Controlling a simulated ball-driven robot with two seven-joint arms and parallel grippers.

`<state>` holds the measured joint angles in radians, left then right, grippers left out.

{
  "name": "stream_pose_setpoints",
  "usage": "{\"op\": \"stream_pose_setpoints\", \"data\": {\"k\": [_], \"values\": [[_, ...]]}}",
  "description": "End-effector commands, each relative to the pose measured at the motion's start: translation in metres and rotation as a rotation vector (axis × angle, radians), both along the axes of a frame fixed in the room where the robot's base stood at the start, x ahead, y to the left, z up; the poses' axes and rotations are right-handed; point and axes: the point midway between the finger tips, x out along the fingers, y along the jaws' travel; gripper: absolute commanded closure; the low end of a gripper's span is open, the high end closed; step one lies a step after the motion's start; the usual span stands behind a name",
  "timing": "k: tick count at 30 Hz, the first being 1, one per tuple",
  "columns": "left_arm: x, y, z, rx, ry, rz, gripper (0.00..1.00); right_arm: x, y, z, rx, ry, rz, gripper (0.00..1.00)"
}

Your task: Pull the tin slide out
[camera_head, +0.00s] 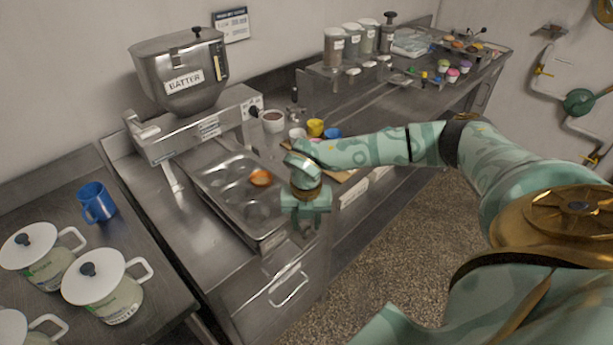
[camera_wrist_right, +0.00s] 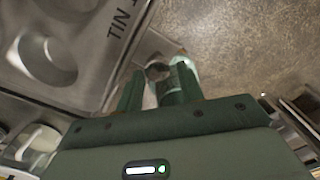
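The tin slide (camera_head: 262,241) is a flat metal slide under the batter dispenser (camera_head: 181,72). It carries a muffin tin (camera_head: 221,183) with round cups, one holding something orange. In the right wrist view the slide's edge (camera_wrist_right: 122,28) reads "TIN", partly cut off. My right gripper (camera_head: 304,226) is at the slide's front right corner, pointing down. In the wrist view its two fingers (camera_wrist_right: 157,82) stand apart, with a small grey metal part (camera_wrist_right: 158,71) at the gap between their tips. Whether they press on it is unclear. My left gripper is not in view.
A drawer handle (camera_head: 289,289) sits on the counter front below the slide. Small cups, including a yellow one (camera_head: 315,127), stand behind my right forearm. A blue mug (camera_head: 96,202) and white-lidded jars (camera_head: 103,291) stand at left. The floor (camera_head: 415,230) before the counter is clear.

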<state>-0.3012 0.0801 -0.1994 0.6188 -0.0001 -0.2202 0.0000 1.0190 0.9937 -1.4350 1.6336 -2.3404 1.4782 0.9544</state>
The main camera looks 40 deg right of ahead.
Motion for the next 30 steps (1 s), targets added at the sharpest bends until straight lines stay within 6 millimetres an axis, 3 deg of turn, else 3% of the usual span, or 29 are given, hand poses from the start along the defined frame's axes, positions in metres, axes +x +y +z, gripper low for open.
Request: {"op": "stream_pose_setpoints", "data": {"k": [15,21,30], "values": [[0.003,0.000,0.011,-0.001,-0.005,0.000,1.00,0.001,-0.001,0.128,0.000,-0.004,-0.001,0.62],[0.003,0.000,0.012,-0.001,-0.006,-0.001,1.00,0.001,-0.001,0.150,-0.001,-0.001,-0.001,0.62],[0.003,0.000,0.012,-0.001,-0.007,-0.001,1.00,0.000,-0.001,0.154,0.000,0.001,-0.001,0.62]]}}
